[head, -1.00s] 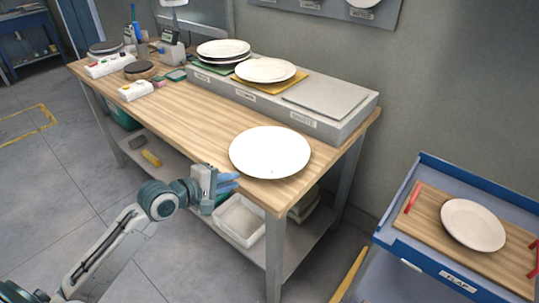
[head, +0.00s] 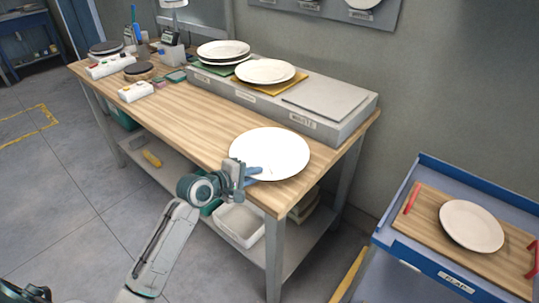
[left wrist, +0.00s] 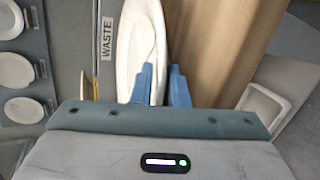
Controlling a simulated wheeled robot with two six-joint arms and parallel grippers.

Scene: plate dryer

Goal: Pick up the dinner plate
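My right gripper is not in view.
A grey raised shelf (head: 330,122) along the table's back holds stacked plates (head: 264,70) and a bare grey pad (head: 326,95). A blue cart (head: 420,258) at right carries a wooden tray (head: 425,215) with a smaller plate (head: 471,226). The table's middle (head: 195,115) is clear.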

